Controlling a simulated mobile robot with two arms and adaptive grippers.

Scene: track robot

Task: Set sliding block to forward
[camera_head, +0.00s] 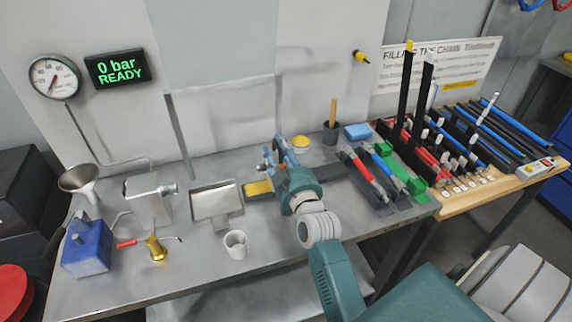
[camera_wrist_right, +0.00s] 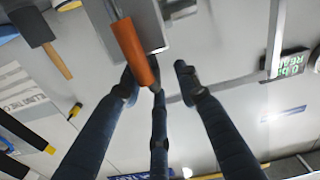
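My right gripper (camera_head: 280,150) is over the middle of the metal bench, its blue fingers partly hidden by my teal wrist. In the right wrist view its fingers (camera_wrist_right: 158,80) are spread apart, so it is open. An orange cylindrical handle (camera_wrist_right: 133,52) shows there just beyond the fingertips; one fingertip overlaps its end, and I cannot tell whether they touch. The handle is beside a grey block-like part (camera_wrist_right: 142,18); I cannot tell for sure which part is the sliding block. A yellow piece (camera_head: 258,188) lies left of my wrist. My left gripper is not in view.
A grey tray (camera_head: 216,203), a white cup (camera_head: 236,244), a brass piece (camera_head: 156,250) and a blue box (camera_head: 86,250) stand on the left. A dark cup with a wooden handle (camera_head: 333,112) and a tool rack (camera_head: 384,175) are right. The display (camera_head: 117,69) reads "0 bar READY".

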